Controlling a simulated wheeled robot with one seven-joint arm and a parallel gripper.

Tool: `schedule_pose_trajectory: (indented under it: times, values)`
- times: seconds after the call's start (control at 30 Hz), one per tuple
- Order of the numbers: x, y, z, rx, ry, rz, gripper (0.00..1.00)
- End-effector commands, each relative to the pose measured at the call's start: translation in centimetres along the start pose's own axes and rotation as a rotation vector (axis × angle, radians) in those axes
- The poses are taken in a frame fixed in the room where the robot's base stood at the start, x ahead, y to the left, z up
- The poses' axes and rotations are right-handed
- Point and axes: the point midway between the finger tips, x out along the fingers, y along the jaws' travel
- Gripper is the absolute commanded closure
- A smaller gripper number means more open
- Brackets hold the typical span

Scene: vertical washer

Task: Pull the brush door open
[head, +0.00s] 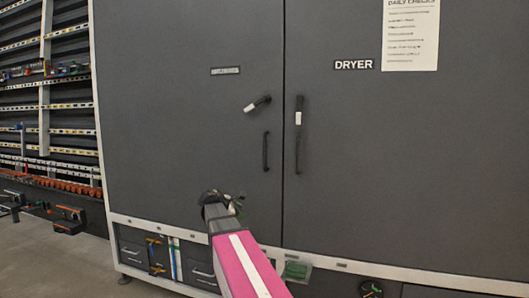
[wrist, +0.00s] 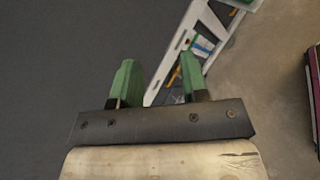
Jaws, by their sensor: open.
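A large dark grey cabinet front has two tall doors. The left door (head: 180,130) carries a small label plate (head: 225,71) that I cannot read, so I cannot confirm it is the brush door. On it are a tilted lever handle (head: 257,103) with a white tag and a short vertical black pull handle (head: 266,152). Both doors look closed. My gripper (head: 222,198) is low in front of the left door, below and left of the handles. In the wrist view, my gripper's green fingers (wrist: 160,80) are apart with nothing between them.
The right door, marked DRYER (head: 354,65), has its own long vertical handle (head: 298,135) close to the seam. A pale frame rail (head: 340,264) runs along the bottom, with drawers and small items below. Shelving (head: 45,100) stands at left. Floor (head: 50,260) is bare at lower left.

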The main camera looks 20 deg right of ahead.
Motion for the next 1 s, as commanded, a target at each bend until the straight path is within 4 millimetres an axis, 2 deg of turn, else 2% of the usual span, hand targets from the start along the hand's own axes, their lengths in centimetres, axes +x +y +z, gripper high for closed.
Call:
schedule_pose_trajectory:
  times: [0.03,0.2,0.3,0.4,0.5,0.67,0.77,1.0]
  values:
    - [-0.5,2.9,2.0,-0.065,-0.059,0.031,0.59]
    - [-3.3,10.0,9.4,-0.310,-0.284,0.089,0.59]
    - [-5.0,13.1,13.2,-0.427,-0.402,0.089,0.59]
    - [-6.5,15.2,16.1,-0.511,-0.491,0.076,0.59]
    - [-7.4,16.2,17.7,-0.561,-0.545,0.064,0.59]
    - [-7.4,16.8,18.7,-0.585,-0.570,0.055,0.59]
    - [-6.4,17.0,19.2,-0.584,-0.569,0.055,0.59]
    - [-2.8,17.9,21.3,-0.583,-0.568,0.055,0.59]
